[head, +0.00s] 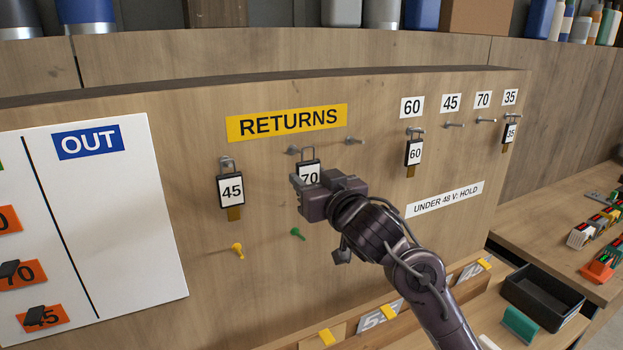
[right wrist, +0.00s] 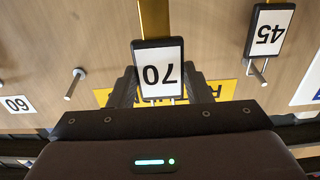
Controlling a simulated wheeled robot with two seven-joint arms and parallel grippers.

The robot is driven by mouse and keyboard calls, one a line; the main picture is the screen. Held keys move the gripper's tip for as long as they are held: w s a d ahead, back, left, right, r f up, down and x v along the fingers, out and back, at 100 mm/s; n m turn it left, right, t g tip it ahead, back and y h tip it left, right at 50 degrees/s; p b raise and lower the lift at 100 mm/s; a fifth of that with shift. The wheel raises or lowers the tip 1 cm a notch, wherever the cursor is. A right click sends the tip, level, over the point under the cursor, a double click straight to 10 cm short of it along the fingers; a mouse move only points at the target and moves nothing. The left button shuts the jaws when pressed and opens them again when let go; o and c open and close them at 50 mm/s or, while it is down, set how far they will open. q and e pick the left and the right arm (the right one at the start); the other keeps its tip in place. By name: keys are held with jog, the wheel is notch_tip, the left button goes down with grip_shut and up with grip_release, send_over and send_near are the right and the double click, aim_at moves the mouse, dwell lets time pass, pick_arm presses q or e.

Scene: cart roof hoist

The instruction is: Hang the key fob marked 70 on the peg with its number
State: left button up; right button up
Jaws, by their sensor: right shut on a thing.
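The fob marked 70 (head: 311,176) has a white face in a dark frame and is in front of the RETURNS pegs. My right gripper (head: 300,186) is shut on it. In the right wrist view the fob (right wrist: 158,75) shows upside down between the two fingers (right wrist: 160,88). Its top is close to a RETURNS peg (head: 292,151); I cannot tell whether its ring is on that peg. The peg under the 70 label (head: 486,121) is bare, at the right of the board. My left gripper is not in view.
Fob 45 (head: 231,191) hangs left of my gripper. Fob 60 (head: 414,152) and fob 35 (head: 510,132) hang under their labels. The peg under 45 (head: 454,125) is bare. A black bin (head: 541,294) stands lower right.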

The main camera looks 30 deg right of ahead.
jog(key=shift+s+a+p, duration=0.15)
jog(key=shift+s+p, duration=0.4)
jog(key=shift+s, duration=1.95)
